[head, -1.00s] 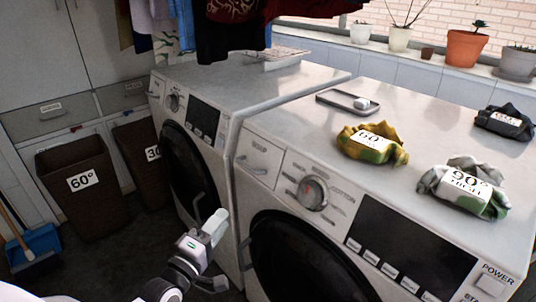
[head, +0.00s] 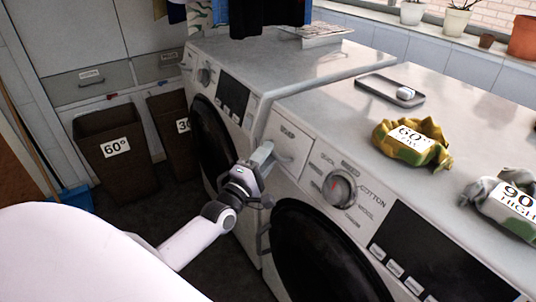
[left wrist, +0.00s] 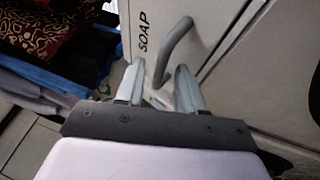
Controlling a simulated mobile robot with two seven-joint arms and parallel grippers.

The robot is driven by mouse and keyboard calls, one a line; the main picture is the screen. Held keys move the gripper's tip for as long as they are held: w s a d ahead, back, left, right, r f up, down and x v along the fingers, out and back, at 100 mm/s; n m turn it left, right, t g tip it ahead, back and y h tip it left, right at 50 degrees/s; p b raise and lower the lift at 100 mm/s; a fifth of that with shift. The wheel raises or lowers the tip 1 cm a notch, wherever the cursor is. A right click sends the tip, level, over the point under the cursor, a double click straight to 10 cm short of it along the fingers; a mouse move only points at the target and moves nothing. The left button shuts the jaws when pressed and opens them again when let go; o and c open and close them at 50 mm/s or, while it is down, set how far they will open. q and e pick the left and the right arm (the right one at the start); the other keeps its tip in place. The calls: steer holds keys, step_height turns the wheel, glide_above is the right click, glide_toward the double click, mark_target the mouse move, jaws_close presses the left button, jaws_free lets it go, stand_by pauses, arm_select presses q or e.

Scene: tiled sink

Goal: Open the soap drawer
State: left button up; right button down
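The soap drawer (head: 289,148) is a white panel at the upper left of the front washing machine. It looks shut, flush with the machine front. In the left wrist view the drawer front (left wrist: 205,25) bears the word SOAP, and its grey bar handle (left wrist: 175,45) slants down toward the fingers. My left gripper (head: 264,156) is at the drawer's left side in the head view, covering the handle there. In the left wrist view its fingers (left wrist: 160,72) are apart, with the handle's lower end showing between them. I cannot tell whether they touch it. My right gripper is not in view.
The machine's dial (head: 339,189) and round door (head: 318,250) are right of and below the gripper. A second washing machine (head: 240,75) stands behind. A soap tray (head: 390,90) and cloth bundles (head: 412,145) lie on top. Laundry baskets (head: 115,150) stand at the left.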

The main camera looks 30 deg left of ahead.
arm_select(q)
steer(key=shift+w, duration=0.35)
jaws_close()
steer(key=shift+s, duration=0.1)
